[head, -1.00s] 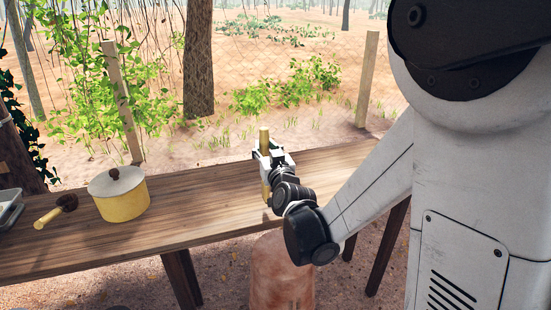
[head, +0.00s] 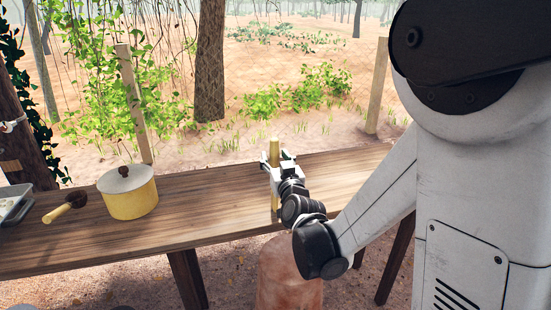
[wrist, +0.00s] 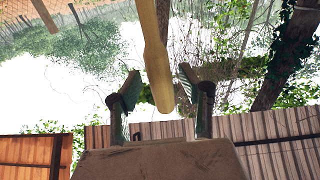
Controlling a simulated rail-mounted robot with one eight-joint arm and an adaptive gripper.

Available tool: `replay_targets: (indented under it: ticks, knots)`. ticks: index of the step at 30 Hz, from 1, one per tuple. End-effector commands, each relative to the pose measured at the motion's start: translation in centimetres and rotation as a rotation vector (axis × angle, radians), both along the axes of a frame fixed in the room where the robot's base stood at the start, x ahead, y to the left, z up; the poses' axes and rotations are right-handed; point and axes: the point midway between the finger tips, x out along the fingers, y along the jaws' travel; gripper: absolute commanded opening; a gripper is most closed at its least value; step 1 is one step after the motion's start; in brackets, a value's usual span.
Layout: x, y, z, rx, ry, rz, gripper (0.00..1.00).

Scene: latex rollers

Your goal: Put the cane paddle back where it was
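The cane paddle (head: 274,147) shows as a slim yellow stick, upright at the far edge of the wooden table (head: 225,213). Part of it is hidden behind my gripper (head: 277,163), and whether its lower end touches the table I cannot tell. My gripper has its fingers spread around the stick. In the wrist view the paddle (wrist: 155,60) runs down from the top edge, its rounded end between the two fingers (wrist: 158,95), with visible gaps on both sides.
A yellow pot (head: 131,200) with a white lid stands on the table's left part. A dark-headed ladle (head: 60,212) with a yellow handle lies left of it, near a grey tray (head: 14,205). A reddish barrel-like thing (head: 288,275) stands in front. The table between pot and gripper is clear.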

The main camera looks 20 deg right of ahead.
Motion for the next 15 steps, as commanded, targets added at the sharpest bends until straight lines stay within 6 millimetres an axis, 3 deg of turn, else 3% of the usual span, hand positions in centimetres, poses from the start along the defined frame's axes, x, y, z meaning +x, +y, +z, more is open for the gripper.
replay_targets:
  ticks: [6, 15]
  knots:
    - [-0.1, 0.0, 0.5, 0.0, 0.0, 0.0, 0.39]
    - [-5.7, 0.1, 0.0, 0.0, 0.0, 0.0, 0.39]
